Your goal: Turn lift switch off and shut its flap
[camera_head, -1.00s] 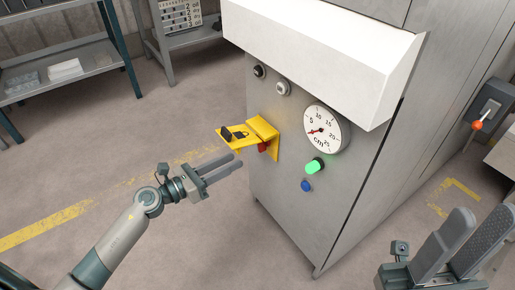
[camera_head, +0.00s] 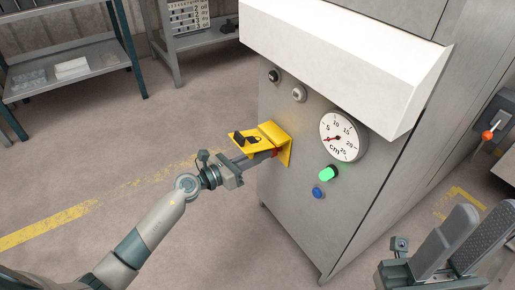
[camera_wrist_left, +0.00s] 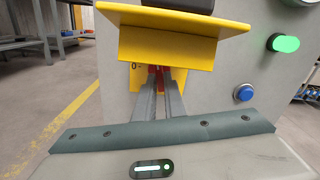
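My right gripper (camera_head: 480,212) is open and empty at the lower right.
The grey machine (camera_head: 290,225) carries a round gauge (camera_head: 343,136), a lit green button (camera_head: 328,173) and a blue button (camera_head: 318,193) right of the flap. A white ledge (camera_head: 340,60) juts out above. Floor is clear to the left.

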